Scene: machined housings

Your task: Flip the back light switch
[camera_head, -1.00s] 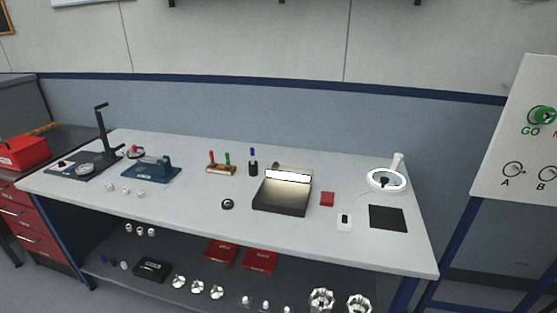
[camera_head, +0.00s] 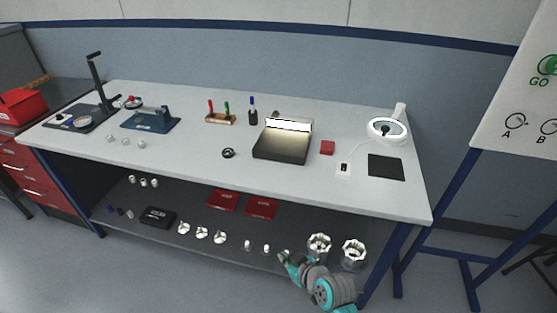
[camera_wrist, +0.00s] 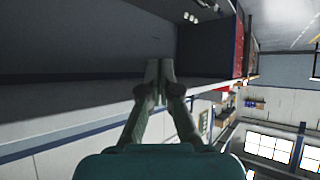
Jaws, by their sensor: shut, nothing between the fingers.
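A small white switch box (camera_head: 344,170) with a dark spot lies on the bench top at the right, left of a black mat. A cord seems to run from it towards the white ring lamp (camera_head: 401,112). A dark box with a lit back strip, the light box (camera_head: 283,145), stands left of the switch. My gripper (camera_head: 284,257) is low in front of the bench, at lower shelf height, well below the switch. In the wrist view my gripper (camera_wrist: 159,68) has its fingers together and empty, with the bench underside beyond. The switch is not seen there.
The lower shelf carries machined housings (camera_head: 319,245) near my arm. A sign board (camera_head: 520,100) stands at the right.

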